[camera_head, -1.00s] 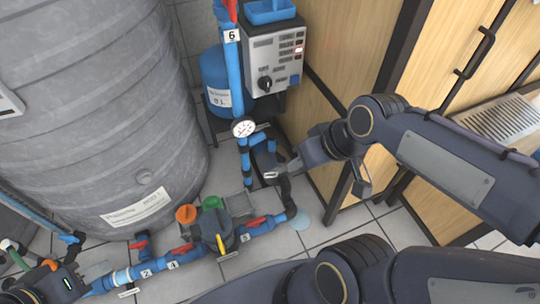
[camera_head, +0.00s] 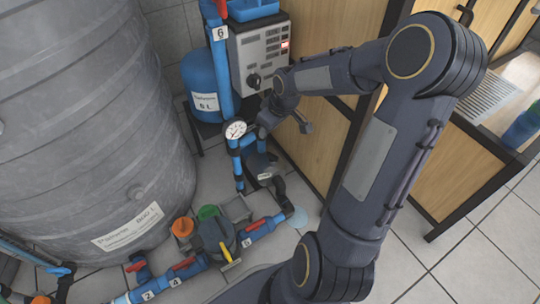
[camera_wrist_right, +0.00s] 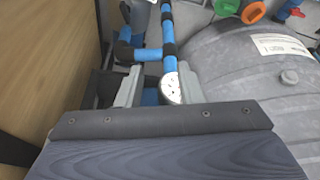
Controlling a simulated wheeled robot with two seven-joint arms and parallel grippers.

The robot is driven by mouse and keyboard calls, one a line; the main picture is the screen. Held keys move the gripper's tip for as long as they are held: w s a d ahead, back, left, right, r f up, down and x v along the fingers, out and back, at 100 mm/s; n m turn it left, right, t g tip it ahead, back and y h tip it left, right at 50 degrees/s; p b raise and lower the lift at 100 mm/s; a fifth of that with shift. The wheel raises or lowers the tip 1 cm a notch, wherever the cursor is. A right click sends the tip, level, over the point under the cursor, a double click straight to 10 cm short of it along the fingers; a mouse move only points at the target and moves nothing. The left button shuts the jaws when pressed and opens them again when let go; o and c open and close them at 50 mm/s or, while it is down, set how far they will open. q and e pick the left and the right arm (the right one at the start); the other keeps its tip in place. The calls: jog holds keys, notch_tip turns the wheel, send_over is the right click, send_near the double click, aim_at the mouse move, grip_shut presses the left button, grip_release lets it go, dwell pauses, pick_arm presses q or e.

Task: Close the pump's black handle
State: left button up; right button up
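The pump's grey control box (camera_head: 262,52) stands at the top middle of the head view, with a black knob-like handle (camera_head: 254,80) low on its front. I cannot tell from its shape whether it is open or closed. My right gripper (camera_head: 284,120) is just below and right of the box, beside the round gauge (camera_head: 235,130). In the right wrist view its two grey fingers (camera_wrist_right: 159,90) are apart, with blue pipe and black fittings beyond them. I see nothing held. The black handle is not clearly visible there. My left gripper is out of the head view.
A large grey tank (camera_head: 90,110) fills the left. Blue pipe (camera_head: 219,65) rises beside the box, and a blue vessel (camera_head: 203,85) stands behind it. Valves with red handles (camera_head: 183,263) line the floor pipe. A wooden cabinet (camera_head: 318,140) stands right of the pump.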

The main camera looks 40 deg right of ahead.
jog(key=n+b, duration=0.1)
jog(key=b, duration=0.1)
send_near(272, 154)
jog(key=shift+y, duration=0.3)
jog(key=b+x, duration=0.1)
jog(key=x, duration=0.2)
jog(key=b+x, duration=0.1)
jog(key=x, duration=0.1)
jog(key=b+x, duration=0.1)
jog(key=x, duration=0.2)
jog(key=shift+d+f, duration=0.25)
jog(key=shift+f, duration=0.1)
grip_shut()
